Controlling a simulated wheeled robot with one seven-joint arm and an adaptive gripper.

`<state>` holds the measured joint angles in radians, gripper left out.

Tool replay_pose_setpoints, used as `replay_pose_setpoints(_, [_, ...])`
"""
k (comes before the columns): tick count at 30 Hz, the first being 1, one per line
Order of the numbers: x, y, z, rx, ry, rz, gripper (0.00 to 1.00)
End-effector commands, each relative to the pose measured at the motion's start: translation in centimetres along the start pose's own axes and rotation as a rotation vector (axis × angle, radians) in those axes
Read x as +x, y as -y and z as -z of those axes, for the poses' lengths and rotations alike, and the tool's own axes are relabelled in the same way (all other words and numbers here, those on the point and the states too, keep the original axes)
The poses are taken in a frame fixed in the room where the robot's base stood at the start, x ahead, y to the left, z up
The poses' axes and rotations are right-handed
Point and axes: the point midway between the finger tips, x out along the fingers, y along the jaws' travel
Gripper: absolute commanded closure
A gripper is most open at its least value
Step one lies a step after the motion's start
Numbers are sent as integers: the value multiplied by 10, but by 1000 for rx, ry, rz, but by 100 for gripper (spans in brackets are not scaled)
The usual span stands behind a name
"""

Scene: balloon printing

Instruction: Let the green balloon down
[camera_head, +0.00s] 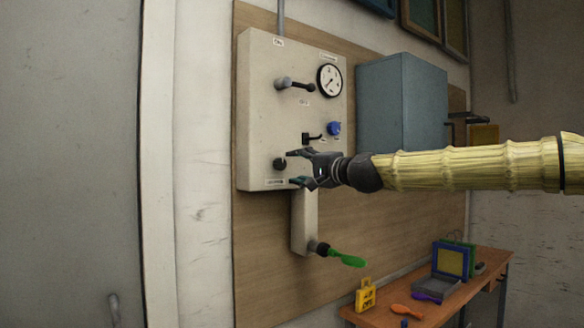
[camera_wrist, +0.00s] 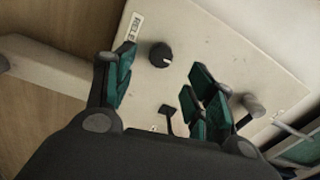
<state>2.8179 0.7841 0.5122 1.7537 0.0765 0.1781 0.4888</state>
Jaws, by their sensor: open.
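The green balloon (camera_head: 348,259) hangs limp and narrow from a dark nozzle (camera_head: 319,247) at the foot of the wall-mounted panel box (camera_head: 262,110). The balloon does not show in the wrist view. A round black knob (camera_head: 279,163) sits low on the panel; in the wrist view the knob (camera_wrist: 160,54) has a white mark and a partly readable label, "REL", beside it. My gripper (camera_head: 295,167) is open and empty in front of this knob. In the wrist view the knob lies between the teal-padded fingers (camera_wrist: 162,72), with no clear contact.
The panel also carries a dial gauge (camera_head: 330,79), an upper lever (camera_head: 293,84), a small black lever (camera_head: 312,138) and a blue knob (camera_head: 333,128). A blue-grey cabinet (camera_head: 400,100) stands to the right. A wooden table (camera_head: 395,318) below holds an orange balloon (camera_head: 407,311).

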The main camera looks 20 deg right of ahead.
Motion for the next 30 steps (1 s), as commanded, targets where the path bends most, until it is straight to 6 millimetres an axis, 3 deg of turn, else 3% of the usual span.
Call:
replay_pose_setpoints(12, [-40,0,0,-1,0,0,45])
replay_pose_setpoints(30, [-45,0,0,0,0,0,45])
